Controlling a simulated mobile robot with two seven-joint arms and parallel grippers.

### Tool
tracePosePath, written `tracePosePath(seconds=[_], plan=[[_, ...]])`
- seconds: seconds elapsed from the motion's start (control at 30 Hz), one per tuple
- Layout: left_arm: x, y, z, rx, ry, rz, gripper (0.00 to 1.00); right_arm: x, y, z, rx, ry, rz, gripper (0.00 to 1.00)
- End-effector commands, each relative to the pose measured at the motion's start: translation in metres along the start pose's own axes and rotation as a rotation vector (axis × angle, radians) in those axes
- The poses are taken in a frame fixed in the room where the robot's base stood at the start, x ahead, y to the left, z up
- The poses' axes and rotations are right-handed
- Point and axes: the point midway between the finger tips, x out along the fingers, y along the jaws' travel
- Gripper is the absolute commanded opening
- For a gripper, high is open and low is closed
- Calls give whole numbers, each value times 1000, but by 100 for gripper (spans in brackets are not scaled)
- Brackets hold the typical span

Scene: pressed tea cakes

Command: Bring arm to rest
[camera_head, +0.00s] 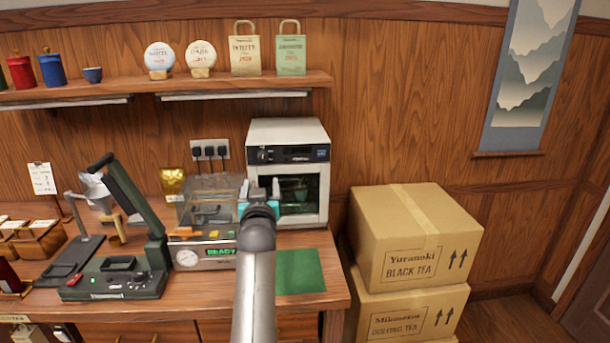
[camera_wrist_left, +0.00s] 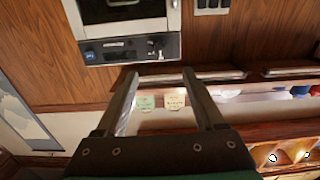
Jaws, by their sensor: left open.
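My left arm rises from the bottom middle of the head view. Its gripper (camera_head: 261,187) is open, in front of the lower left part of the white oven-like machine (camera_head: 288,133) and beside the clear-lidded press (camera_head: 205,252). In the left wrist view, the two fingers of the gripper (camera_wrist_left: 160,76) stand apart with nothing between them. That view is upside down, with the white machine (camera_wrist_left: 125,12) at the top. My right gripper is not in view.
A green mat (camera_head: 300,272) lies bare at the counter's right end. A dark green lever device (camera_head: 115,280) stands to the left. Stacked cartons (camera_head: 412,240) stand right of the counter. A wall shelf (camera_head: 230,86) holds jars, round cakes and paper bags.

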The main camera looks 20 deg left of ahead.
Motion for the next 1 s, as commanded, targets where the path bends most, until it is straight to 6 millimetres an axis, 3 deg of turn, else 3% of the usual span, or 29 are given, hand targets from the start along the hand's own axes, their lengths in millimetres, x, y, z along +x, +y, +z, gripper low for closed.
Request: tracePosePath(seconds=[0.2,0.37,0.57,0.67,0.8,1.0], plan=[[-4,-2,6,11,-16,2,71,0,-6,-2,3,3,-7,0],[-31,-8,39,68,-122,24,71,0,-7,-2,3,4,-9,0],[-101,-8,103,175,-355,107,71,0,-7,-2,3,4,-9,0],[-146,-4,133,226,-482,165,71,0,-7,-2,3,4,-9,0],[-220,0,172,300,-674,262,71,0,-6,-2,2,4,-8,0],[-317,1,203,381,-905,390,71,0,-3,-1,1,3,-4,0]])
